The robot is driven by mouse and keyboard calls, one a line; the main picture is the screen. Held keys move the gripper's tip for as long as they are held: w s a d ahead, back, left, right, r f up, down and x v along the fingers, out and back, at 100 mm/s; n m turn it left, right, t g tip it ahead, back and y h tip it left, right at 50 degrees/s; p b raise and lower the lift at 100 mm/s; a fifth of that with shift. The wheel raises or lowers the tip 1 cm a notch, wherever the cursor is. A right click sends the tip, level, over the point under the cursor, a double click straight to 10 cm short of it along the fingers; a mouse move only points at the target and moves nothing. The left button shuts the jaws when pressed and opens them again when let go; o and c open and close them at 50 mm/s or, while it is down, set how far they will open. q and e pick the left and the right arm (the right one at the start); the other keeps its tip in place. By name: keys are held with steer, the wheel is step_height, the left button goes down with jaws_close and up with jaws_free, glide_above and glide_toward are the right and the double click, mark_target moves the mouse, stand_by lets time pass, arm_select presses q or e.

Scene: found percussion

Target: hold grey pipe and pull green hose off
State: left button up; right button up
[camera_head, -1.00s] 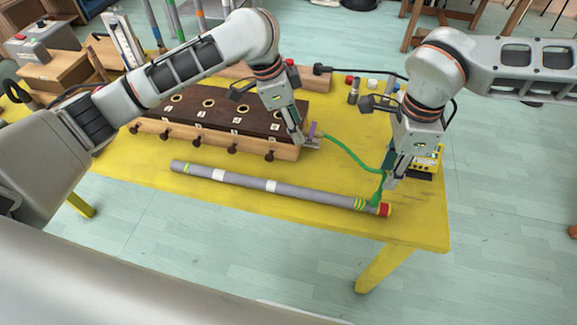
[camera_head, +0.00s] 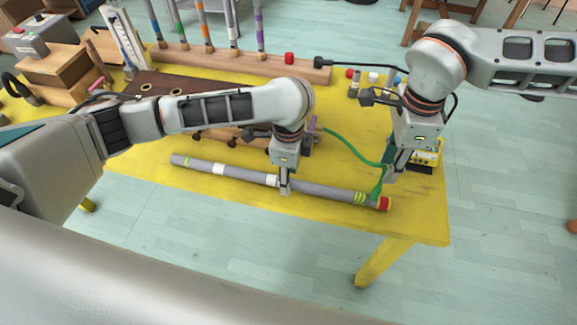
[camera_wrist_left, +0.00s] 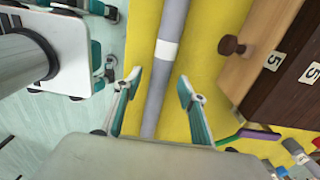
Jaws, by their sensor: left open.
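The grey pipe (camera_head: 325,191) lies along the front of the yellow table, with white and yellow-green bands and a red right end (camera_head: 384,203). The green hose (camera_head: 350,149) curves from a purple piece (camera_head: 313,124) to the pipe near its red end. My left gripper (camera_head: 285,189) is at the pipe's middle. In the left wrist view my left gripper (camera_wrist_left: 158,77) is open, and the pipe (camera_wrist_left: 172,20) runs between its fingers. My right gripper (camera_head: 393,173) is by the hose above the pipe's right end; whether it is shut on the hose is unclear.
The yellow table (camera_head: 330,229) is clear in front of the pipe. Behind my left arm are a dark wooden box (camera_head: 150,84) and a wooden rack (camera_head: 215,62) with upright coloured tubes. A yellow device (camera_head: 428,158) stands near my right gripper.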

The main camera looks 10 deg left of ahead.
arm_select(q)
steer(key=shift+f, duration=0.75)
jaws_close()
stand_by(0.4)
